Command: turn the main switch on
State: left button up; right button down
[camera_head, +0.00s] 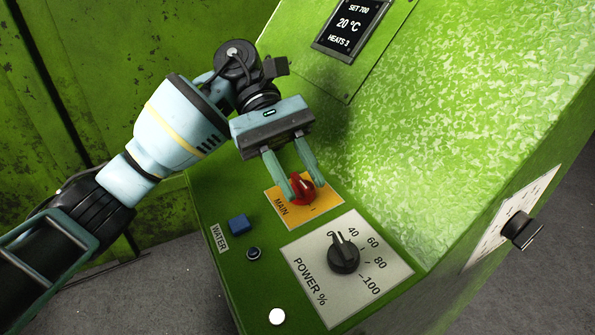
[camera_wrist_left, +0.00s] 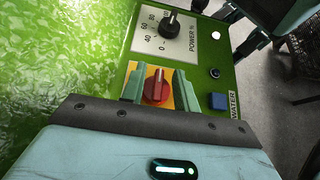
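The red main switch (camera_head: 302,190) is a rotary knob on a yellow plate (camera_head: 279,194) marked MAIN, on the green control panel. My left gripper (camera_head: 305,190) reaches down to it, with one finger on each side of the knob. In the left wrist view the red knob (camera_wrist_left: 156,88) sits between the two teal fingertips (camera_wrist_left: 159,84). The fingers look apart from the knob's raised grip, though contact at its rim is hard to tell. The fingers hide part of the plate, and the switch's set position is not clear. My right gripper is not in view.
A black power dial (camera_head: 343,254) on a white scale plate is close to the switch. A blue button (camera_head: 238,224) and a small dark button (camera_head: 254,253) lie to its left. A white lamp (camera_head: 277,316) is lower down. A display (camera_head: 350,24) sits above on the sloping green housing.

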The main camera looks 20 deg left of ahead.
pick_arm(q)
jog(key=shift+w+a+r, duration=0.25)
jog(key=shift+a+r, duration=0.05)
jog(key=shift+a, duration=0.05)
jog(key=v, duration=0.5)
jog(key=shift+p+v, duration=0.3)
jog(key=shift+v, duration=0.6)
